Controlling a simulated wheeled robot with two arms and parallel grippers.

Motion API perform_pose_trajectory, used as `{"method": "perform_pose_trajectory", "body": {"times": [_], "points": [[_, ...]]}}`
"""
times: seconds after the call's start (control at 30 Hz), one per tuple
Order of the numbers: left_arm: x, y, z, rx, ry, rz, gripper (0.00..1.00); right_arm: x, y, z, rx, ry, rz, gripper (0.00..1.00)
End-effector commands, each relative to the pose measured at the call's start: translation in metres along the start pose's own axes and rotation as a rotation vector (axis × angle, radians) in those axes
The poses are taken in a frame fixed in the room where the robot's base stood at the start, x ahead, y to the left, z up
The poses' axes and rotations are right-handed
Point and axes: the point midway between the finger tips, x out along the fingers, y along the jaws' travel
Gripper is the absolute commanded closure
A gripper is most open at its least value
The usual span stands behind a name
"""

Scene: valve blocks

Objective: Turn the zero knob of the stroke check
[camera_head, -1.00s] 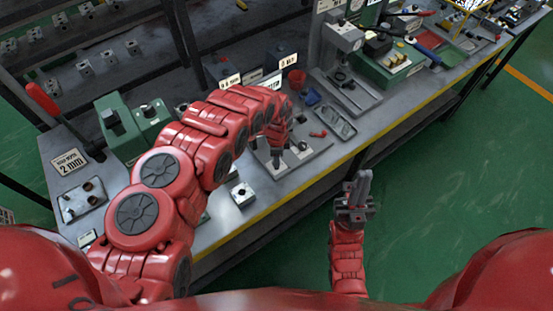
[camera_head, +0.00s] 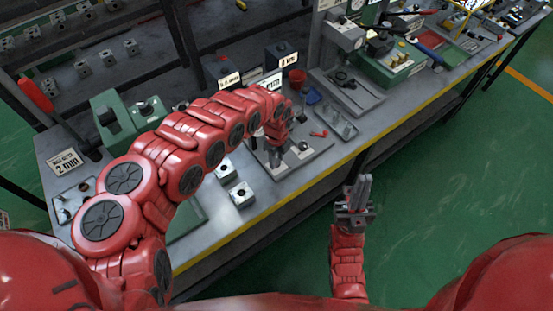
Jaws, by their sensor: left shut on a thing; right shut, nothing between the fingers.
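My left arm reaches from the left across the bench (camera_head: 262,232). My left gripper (camera_head: 276,158) points down over a pale grey plate (camera_head: 318,146), the base of what looks like the stroke check. It is shut on a small part there, apparently the zero knob, which the fingers mostly hide. A small grey post or block (camera_head: 303,148) stands on the plate just right of the fingers. My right gripper (camera_head: 359,190) is shut and empty, pointing up in front of the bench over the green floor.
Metal valve blocks (camera_head: 241,195) sit left of the plate. A red cup (camera_head: 297,77) and dark labelled boxes (camera_head: 283,57) stand behind. A grey tray (camera_head: 343,124) and a press-like stand (camera_head: 343,38) are to the right. A green fixture (camera_head: 118,120) stands at left.

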Motion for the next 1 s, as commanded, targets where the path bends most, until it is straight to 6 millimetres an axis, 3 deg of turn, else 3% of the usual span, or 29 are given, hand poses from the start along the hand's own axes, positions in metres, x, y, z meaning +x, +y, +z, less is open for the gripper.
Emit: {"method": "perform_pose_trajectory", "body": {"times": [0.57,0.6,0.7,0.73,1.0], "points": [[-0.0011,-0.0010,0.0009,0.032,-0.002,-0.003,1.00,-0.0010,0.0000,0.0002,0.000,0.000,0.000,1.00],[-0.0011,-0.0010,0.0010,0.031,-0.003,-0.003,0.54,-0.0010,-0.0001,0.0002,0.000,0.000,0.000,1.00],[-0.0008,-0.0007,0.0007,0.031,-0.002,-0.002,0.36,-0.0011,0.0000,0.0002,0.000,0.000,0.000,1.00],[-0.0008,-0.0007,0.0006,0.031,-0.002,-0.002,0.31,-0.0010,0.0000,0.0002,0.000,0.000,0.000,1.00],[-0.0006,-0.0003,0.0003,0.031,-0.001,-0.001,0.31,-0.0012,-0.0001,0.0002,0.000,0.000,0.000,1.00]]}}
